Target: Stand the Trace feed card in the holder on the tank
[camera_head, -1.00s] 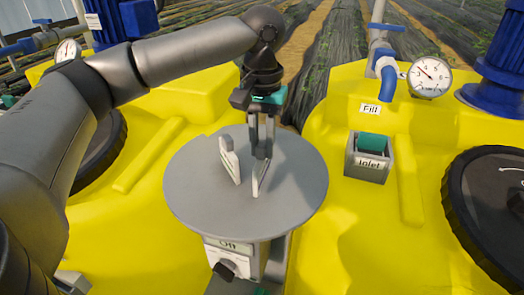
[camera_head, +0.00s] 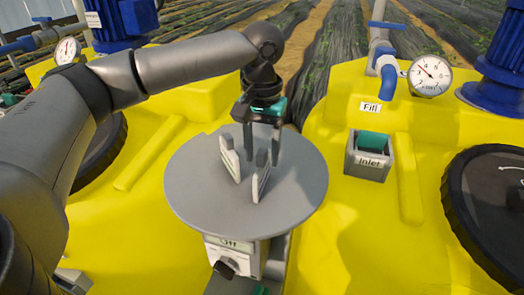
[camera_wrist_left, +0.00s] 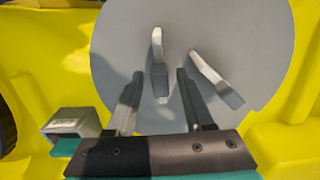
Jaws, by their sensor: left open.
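Two thin pale cards in small grey feet stand upright on a round grey table, a left card (camera_head: 230,161) and a right card (camera_head: 262,184). Their print is too small to read, so I cannot tell which is the Trace feed card. My left gripper (camera_head: 263,158) is open, fingers pointing down, just behind the right card. In the left wrist view, the right card (camera_wrist_left: 158,62) lies in line with the gap between the fingers (camera_wrist_left: 160,88); the left card (camera_wrist_left: 213,78) is outside it. A grey holder (camera_head: 367,172) labelled Inlet, with a green top, sits on the right yellow tank. My right gripper is not visible.
The round table (camera_head: 200,195) is otherwise bare. A grey box (camera_head: 232,257) with a knob is under it. A gauge (camera_head: 429,76), a blue pipe (camera_head: 388,82) and a black lid (camera_head: 490,205) are on the right tank (camera_head: 340,225).

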